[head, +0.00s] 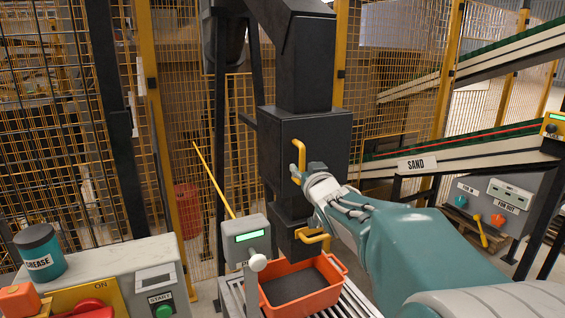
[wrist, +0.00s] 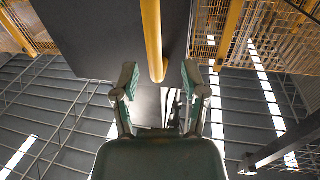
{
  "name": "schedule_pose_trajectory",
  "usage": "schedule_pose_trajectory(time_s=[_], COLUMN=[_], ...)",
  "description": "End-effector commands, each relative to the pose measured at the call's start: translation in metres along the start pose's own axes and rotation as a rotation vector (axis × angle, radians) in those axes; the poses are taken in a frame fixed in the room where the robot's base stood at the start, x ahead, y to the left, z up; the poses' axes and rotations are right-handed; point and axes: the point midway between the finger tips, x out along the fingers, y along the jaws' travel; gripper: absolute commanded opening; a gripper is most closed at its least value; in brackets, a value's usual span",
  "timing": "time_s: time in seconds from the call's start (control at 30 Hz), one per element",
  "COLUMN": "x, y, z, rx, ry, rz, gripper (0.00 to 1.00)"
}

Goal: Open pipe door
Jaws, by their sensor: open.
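The pipe is a dark boxy chute (head: 303,140) in the middle of the head view. A yellow handle (head: 299,158) sits on its front face, and a second yellow handle (head: 312,238) is lower down near its outlet. My gripper (head: 298,172) is at the upper handle. In the wrist view my gripper (wrist: 160,76) is open, with one finger on each side of the yellow handle (wrist: 152,40). The handle's end lies between the fingertips, with gaps on both sides. The dark door face (wrist: 105,35) shows behind it.
An orange crate (head: 334,293) with dark contents stands on rollers below the outlet. A grey control box (head: 244,240) with a yellow rod stands beside it. A console (head: 110,270) with a grease jar (head: 40,252) is at left. A sand conveyor (head: 440,162) is at right.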

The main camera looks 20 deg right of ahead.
Motion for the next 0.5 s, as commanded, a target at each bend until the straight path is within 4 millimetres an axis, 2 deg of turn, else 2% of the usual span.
schedule_pose_trajectory(time_s=[0.03,0.2,0.5], x=[0.01,0.031,0.041], y=[0.001,-0.001,-0.003], z=[0.001,0.001,0.0], rx=[0.0,-0.001,-0.004], ry=[-0.002,-0.001,0.0], rz=[0.0,0.0,0.0], gripper=[0.57,0.57,0.57])
